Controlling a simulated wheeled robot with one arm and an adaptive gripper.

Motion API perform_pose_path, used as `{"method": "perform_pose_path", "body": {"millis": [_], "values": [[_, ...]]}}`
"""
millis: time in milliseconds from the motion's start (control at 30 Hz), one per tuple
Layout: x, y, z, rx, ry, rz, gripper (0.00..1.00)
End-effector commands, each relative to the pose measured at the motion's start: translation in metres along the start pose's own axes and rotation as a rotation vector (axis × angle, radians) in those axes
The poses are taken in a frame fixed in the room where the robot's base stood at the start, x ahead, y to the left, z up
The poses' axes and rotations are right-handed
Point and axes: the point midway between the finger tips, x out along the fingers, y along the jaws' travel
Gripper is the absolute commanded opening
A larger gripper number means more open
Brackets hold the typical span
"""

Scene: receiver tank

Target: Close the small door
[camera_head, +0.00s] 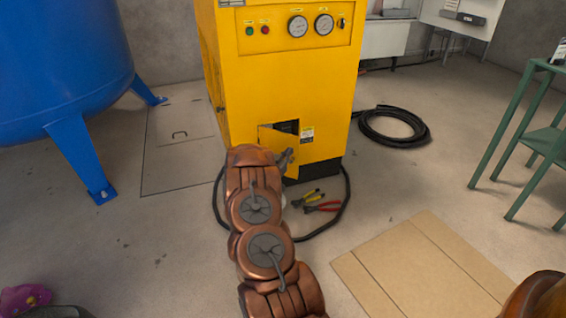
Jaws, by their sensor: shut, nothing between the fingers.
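The small door (268,139) is a yellow flap low on the front of the yellow cabinet (282,80). It stands ajar, and a dark opening (289,127) shows beside and behind it. My copper-coloured arm reaches up from the bottom of the picture toward the door. My gripper (288,157) is grey and shut, at the door's lower right part, in front of the cabinet. It looks empty. I cannot tell whether it touches the door. My arm's end hides part of the door's lower left.
Yellow-handled and red-handled pliers (321,207) lie on the floor right of my arm. A black hose (395,126) lies coiled at right. Flat cardboard (424,272) covers the floor at lower right. A blue tank (65,65) stands left, a green stand (520,140) right.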

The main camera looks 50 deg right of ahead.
Motion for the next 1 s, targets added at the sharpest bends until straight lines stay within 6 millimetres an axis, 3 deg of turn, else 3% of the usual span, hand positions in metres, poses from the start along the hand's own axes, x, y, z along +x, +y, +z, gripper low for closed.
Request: {"method": "perform_pose_path", "body": {"millis": [200, 400, 1000], "values": [[0.033, 0.001, 0.003, 0.000, 0.002, 0.002, 0.00], [0.051, 0.001, 0.001, 0.001, 0.001, 0.001, 0.00], [0.057, -0.002, -0.001, 0.000, -0.001, -0.005, 0.00]]}}
